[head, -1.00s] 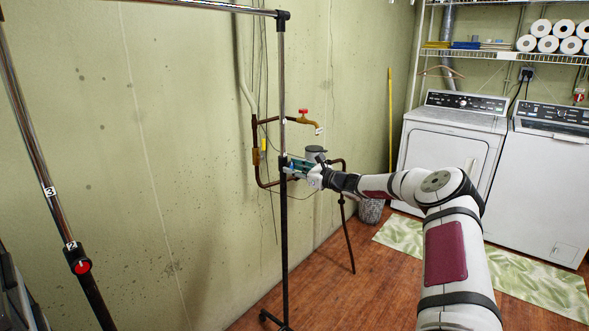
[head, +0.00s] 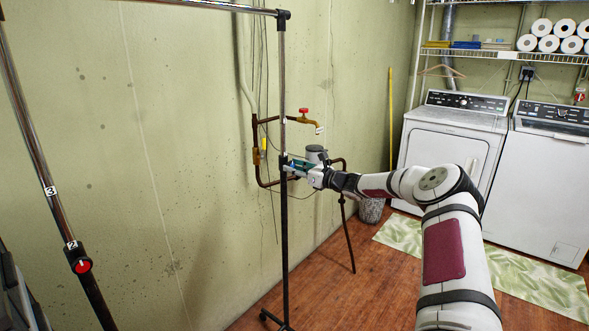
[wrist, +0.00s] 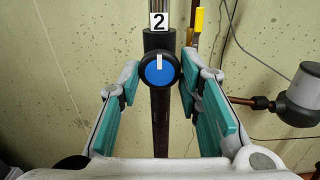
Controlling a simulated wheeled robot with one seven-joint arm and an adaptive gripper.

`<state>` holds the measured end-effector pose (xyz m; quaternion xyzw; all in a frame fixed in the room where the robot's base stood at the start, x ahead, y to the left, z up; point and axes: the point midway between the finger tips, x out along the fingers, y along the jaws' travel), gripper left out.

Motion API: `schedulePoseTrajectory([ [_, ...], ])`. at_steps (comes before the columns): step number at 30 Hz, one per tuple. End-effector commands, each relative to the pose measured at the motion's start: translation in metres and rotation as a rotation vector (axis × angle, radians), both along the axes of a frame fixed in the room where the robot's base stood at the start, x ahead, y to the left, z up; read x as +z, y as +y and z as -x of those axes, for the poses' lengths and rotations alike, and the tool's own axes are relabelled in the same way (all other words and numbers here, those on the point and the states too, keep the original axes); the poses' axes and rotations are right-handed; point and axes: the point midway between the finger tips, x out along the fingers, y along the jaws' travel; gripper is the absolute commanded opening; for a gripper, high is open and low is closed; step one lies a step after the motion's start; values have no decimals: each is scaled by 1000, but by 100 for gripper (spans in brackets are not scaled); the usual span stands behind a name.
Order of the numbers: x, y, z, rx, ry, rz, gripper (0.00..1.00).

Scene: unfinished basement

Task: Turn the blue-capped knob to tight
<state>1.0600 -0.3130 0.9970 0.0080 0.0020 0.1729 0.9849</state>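The blue-capped knob (wrist: 160,70) has a black rim and sits on the black collar of an upright post, below a label reading 2. Its white mark is upright, at the top of the cap. In the wrist view my gripper (wrist: 158,84) is open, with one teal-padded finger on each side of the knob. The fingertips are close to its rim; I cannot tell whether they touch it. In the head view my gripper (head: 297,167) is at the near rack post (head: 284,225), and the knob's face is hidden.
Another post at left carries a red-capped knob (head: 82,266). Behind the near post are copper pipes with a red-handled tap (head: 303,112) and a grey cylindrical fitting (head: 315,153). A washer and dryer (head: 453,140) stand at right. Some wooden floor is clear.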

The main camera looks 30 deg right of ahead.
Motion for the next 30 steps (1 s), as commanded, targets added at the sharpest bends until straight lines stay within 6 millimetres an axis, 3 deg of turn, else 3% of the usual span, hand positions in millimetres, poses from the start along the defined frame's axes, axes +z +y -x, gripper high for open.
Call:
schedulePoseTrajectory([
  [2,-1,0,0,0,1,-1,50],
  [14,0,-3,6,0,-1,1,50],
  [30,-1,-35,96,-1,1,-1,50],
])
